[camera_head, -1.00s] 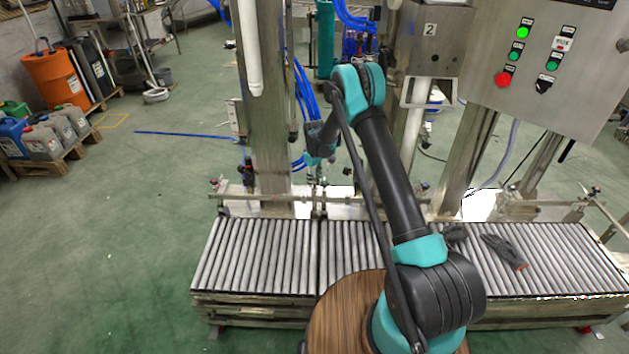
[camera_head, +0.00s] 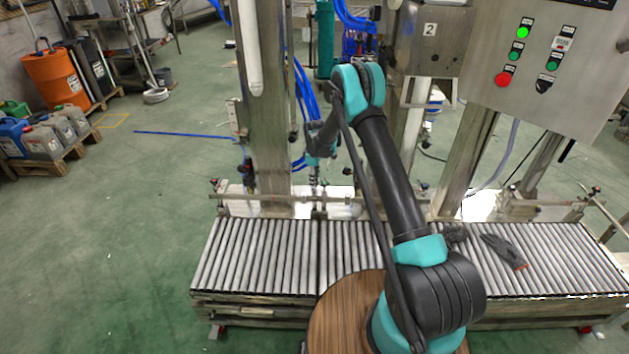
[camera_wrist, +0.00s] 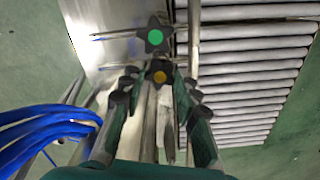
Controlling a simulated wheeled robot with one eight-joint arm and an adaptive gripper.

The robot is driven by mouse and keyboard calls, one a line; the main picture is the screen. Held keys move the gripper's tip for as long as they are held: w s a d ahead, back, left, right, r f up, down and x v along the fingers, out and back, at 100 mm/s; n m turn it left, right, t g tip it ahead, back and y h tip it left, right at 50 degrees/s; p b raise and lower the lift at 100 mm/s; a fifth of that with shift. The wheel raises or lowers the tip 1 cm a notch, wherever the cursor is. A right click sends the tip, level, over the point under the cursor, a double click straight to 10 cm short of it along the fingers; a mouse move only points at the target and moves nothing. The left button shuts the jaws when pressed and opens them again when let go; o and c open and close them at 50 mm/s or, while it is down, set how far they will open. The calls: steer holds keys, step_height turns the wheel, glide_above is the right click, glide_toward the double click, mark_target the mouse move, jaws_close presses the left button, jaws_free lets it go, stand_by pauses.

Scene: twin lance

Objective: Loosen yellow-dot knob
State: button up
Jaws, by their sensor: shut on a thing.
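The yellow-dot knob (camera_wrist: 160,76) is a dark star-shaped knob with a yellow centre, in the middle of the wrist view. My gripper (camera_wrist: 160,82) is shut on it, one teal-and-black finger on each side. The yellow dot faces the camera between the fingertips. A similar knob with a green dot (camera_wrist: 155,37) stands just beyond it, apart from the fingers. In the head view my gripper (camera_head: 315,184) is small, low at the guide rail behind the conveyor. The knobs are too small to make out there.
The roller conveyor (camera_head: 260,255) runs across the front; it also shows in the wrist view (camera_wrist: 245,80). Blue hoses (camera_wrist: 45,130) hang close at the left of the wrist view. A steel post (camera_head: 268,120) and a control panel (camera_head: 590,100) stand behind the conveyor. Dark gloves (camera_head: 503,250) lie on the rollers.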

steer(key=shift+n, duration=0.9)
steer(key=o, duration=1.2)
steer(key=shift+c, duration=0.2)
step_height(320, 180, up, 12)
